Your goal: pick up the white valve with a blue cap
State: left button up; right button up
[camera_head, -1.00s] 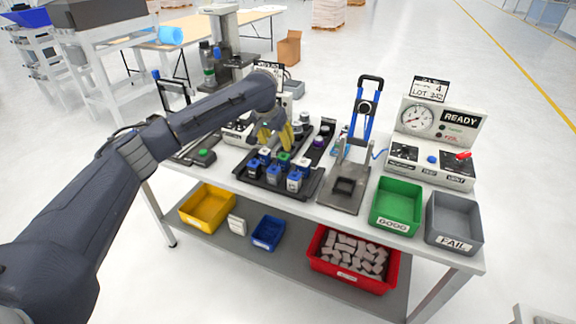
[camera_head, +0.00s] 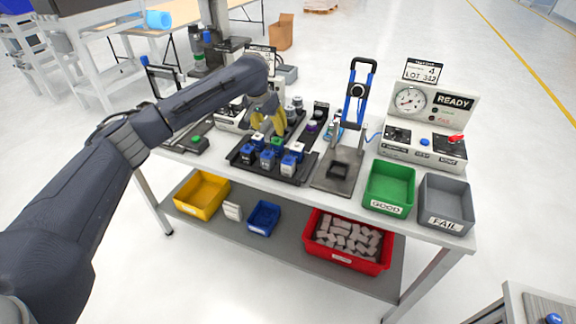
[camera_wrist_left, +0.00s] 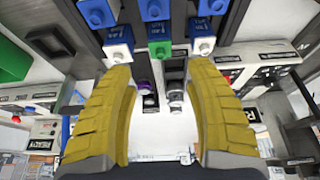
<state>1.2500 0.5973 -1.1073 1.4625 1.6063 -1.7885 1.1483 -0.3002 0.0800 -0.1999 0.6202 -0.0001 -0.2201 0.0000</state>
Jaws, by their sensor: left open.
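My left gripper (camera_head: 267,127) hangs open, with yellow fingers, over the back of the tray. In the left wrist view its fingertips (camera_wrist_left: 160,72) are apart with nothing between them. The green-capped valve (camera_wrist_left: 160,47) is just beyond them.
A press with a blue handle (camera_head: 349,100) stands right of the tray. Further right are a green GOOD bin (camera_head: 388,189), a grey FAIL bin (camera_head: 446,203) and a READY gauge box (camera_head: 428,118). A small box with a green button (camera_head: 196,141) lies left of the tray.

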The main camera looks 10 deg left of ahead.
pick_arm(q)
jog(key=shift+o, duration=0.9)
